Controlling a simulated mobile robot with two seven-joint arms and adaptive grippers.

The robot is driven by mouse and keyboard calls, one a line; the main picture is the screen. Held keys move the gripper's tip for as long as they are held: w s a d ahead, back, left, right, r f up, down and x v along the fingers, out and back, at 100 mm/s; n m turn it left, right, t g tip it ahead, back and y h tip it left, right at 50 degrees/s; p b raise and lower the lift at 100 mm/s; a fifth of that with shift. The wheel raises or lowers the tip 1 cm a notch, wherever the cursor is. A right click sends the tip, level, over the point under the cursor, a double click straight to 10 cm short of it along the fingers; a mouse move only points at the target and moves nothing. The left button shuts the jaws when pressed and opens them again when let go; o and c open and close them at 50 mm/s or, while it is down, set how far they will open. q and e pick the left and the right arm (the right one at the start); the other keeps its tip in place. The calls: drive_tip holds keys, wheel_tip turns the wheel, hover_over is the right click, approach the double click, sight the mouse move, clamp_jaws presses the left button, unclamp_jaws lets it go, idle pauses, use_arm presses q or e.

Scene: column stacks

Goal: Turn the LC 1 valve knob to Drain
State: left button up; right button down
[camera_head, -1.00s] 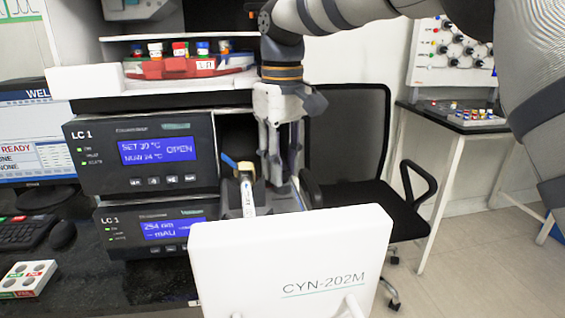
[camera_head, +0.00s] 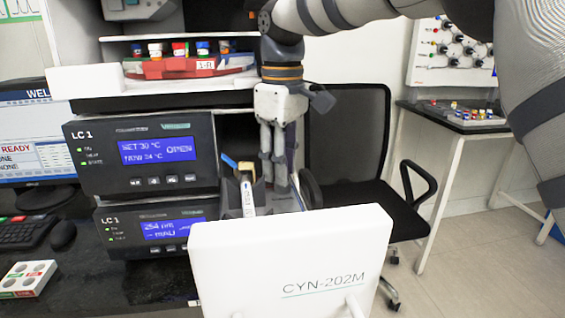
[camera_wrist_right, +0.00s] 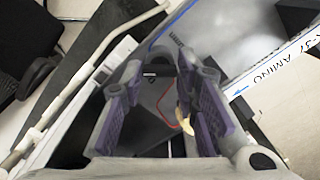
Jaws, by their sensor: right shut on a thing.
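My right gripper (camera_head: 275,181) points down just right of the LC 1 units, behind the white CYN-202M panel. Its fingers are drawn close together. In the wrist view its purple-padded fingers (camera_wrist_right: 160,75) stand either side of a dark part (camera_wrist_right: 158,55), which seems to be the valve knob; its markings and pointer cannot be read. In the head view the knob cannot be made out behind the fingers. The upper LC 1 unit (camera_head: 100,163) has a blue screen; the lower LC 1 unit (camera_head: 112,230) stands beneath it. My left gripper is not in view.
A labelled column (camera_head: 247,195) stands just left of the gripper; a white column marked AMINO (camera_wrist_right: 272,80) shows in the wrist view. The CYN-202M panel (camera_head: 250,265) blocks the front. A black chair (camera_head: 345,140) is behind. A red vial tray (camera_head: 190,67) sits above.

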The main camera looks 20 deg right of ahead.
drive_tip(key=c, duration=1.2)
unclamp_jaws()
drive_tip(key=shift+c, duration=0.2)
wheel_tip(320, 180, up, 12)
